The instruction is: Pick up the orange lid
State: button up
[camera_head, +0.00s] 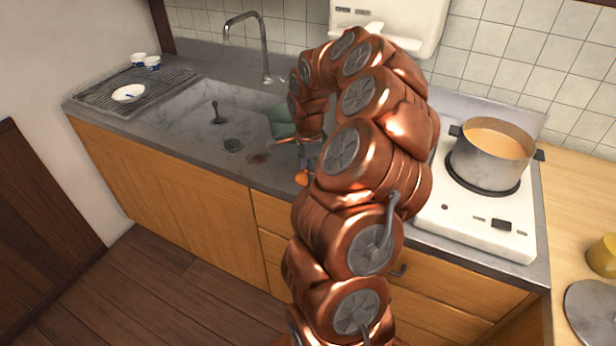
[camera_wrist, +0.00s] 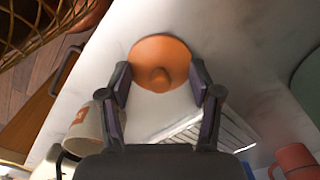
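The orange lid (camera_wrist: 160,56) lies on a pale worktop in the wrist view, round with a small knob in its middle. My gripper (camera_wrist: 160,78) is open. Its two dark fingers reach up on the left and right of the lid, their tips close to its edges. I cannot tell whether they touch it. In the head view my copper arm hides most of this spot. A small orange patch (camera_head: 302,177) shows beside the arm there; I cannot tell whether it is the lid.
In the wrist view, a pale cup (camera_wrist: 84,130) stands left of my gripper, a red mug (camera_wrist: 295,158) at the lower right. In the head view, a pot (camera_head: 490,168) sits on the white stove (camera_head: 460,225). A green vessel (camera_head: 281,120) stands near the sink (camera_head: 205,125).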

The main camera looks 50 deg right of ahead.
jog(key=shift+a+f, duration=0.1)
jog(key=shift+f, duration=0.15)
jog(key=shift+c, duration=0.3)
